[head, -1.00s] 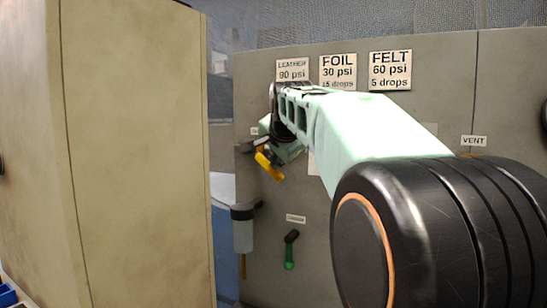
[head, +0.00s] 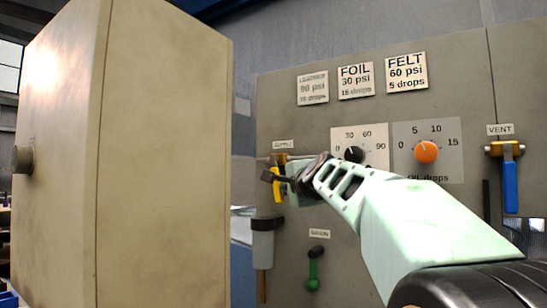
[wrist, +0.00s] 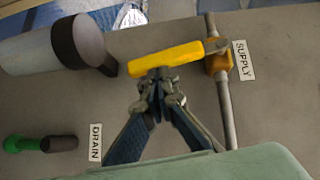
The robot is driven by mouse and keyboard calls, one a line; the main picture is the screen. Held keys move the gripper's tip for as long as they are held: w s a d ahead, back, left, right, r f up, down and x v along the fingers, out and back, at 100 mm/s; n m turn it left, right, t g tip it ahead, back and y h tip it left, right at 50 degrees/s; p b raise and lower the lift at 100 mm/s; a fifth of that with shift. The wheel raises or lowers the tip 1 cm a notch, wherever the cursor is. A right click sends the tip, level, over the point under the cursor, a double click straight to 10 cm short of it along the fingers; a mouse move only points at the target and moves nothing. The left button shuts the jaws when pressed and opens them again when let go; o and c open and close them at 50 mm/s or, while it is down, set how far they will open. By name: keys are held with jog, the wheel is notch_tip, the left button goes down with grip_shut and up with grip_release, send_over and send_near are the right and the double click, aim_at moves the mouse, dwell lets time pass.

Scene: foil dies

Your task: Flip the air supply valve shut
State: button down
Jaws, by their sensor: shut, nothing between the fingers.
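The air supply valve is on the grey panel under the SUPPLY label, with a brass body (head: 279,159) and a yellow lever (head: 277,186) hanging down, slightly slanted. In the wrist view the yellow lever (wrist: 165,58) lies across the picture, roughly square to the pipe through the brass body (wrist: 217,64). My gripper (head: 268,177) reaches in from the right at the lever. In the wrist view my gripper (wrist: 160,77) is shut, its tips together at the lever's middle. I cannot tell whether they touch it. Nothing is held between them.
A green drain lever (head: 313,270) and a cylindrical bowl (head: 264,243) sit below the valve. A blue vent lever (head: 510,187) is at the right. A dial (head: 354,155) and an orange knob (head: 426,152) are above my arm. A large beige cabinet (head: 160,150) stands close at the left.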

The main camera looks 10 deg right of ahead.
jog(key=shift+w+a+f+t+b, duration=0.35)
jog(key=shift+w+a+b, duration=0.2)
jog(key=shift+b, duration=0.2)
jog(key=shift+a+f, duration=0.1)
dwell(0.3)
jog(key=shift+s, duration=0.1)
